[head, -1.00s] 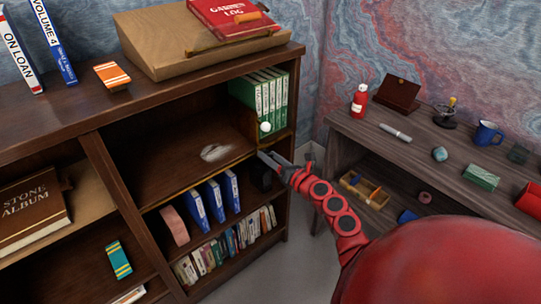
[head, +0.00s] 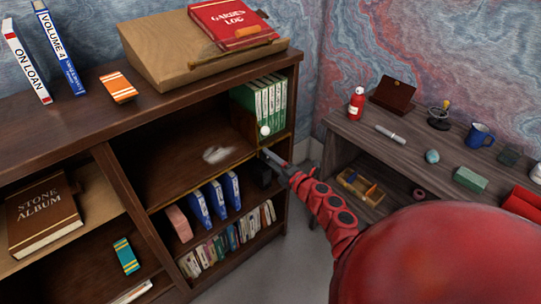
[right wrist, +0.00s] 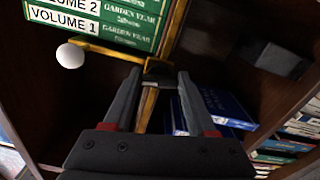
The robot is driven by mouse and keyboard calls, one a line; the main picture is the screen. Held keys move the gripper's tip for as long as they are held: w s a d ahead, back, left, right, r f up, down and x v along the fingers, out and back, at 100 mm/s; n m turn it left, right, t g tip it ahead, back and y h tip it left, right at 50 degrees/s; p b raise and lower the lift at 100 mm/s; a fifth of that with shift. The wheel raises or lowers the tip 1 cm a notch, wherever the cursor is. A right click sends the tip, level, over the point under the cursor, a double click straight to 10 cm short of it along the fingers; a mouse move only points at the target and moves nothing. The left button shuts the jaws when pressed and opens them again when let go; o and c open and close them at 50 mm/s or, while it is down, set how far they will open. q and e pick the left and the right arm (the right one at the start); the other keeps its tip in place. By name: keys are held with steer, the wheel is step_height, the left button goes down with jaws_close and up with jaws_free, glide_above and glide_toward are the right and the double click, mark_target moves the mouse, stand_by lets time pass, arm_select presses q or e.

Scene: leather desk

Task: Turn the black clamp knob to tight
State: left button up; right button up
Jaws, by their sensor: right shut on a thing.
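A brass-yellow clamp bar with a white ball (right wrist: 70,56) on its end runs along the shelf's front edge, beside the green books (head: 262,104). The white ball also shows in the head view (head: 265,130). My right gripper (head: 266,153) is at this edge, just below the ball. In the right wrist view its two fingers (right wrist: 158,76) close on a small dark piece, which seems to be the black clamp knob (right wrist: 159,67). The fingers hide much of it, so its turn angle cannot be read. My left gripper is not in view.
Blue books (head: 215,197) stand on the shelf below, with a dark box (right wrist: 268,56) near them. The shelf's right side wall is close to my gripper. A side desk (head: 365,135) with several small objects stands at the right. The shelf left of the green books is mostly bare.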

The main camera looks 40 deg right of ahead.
steer(key=shift+m+p, duration=0.35)
steer(key=shift+m, duration=0.35)
steer(key=o, duration=1.4)
steer(key=shift+c, duration=0.2)
steer(key=shift+s, duration=0.1)
steer(key=s+d, duration=0.1)
steer(key=s, duration=1.6)
steer(key=shift+d, duration=0.2)
steer(key=shift+s, duration=0.1)
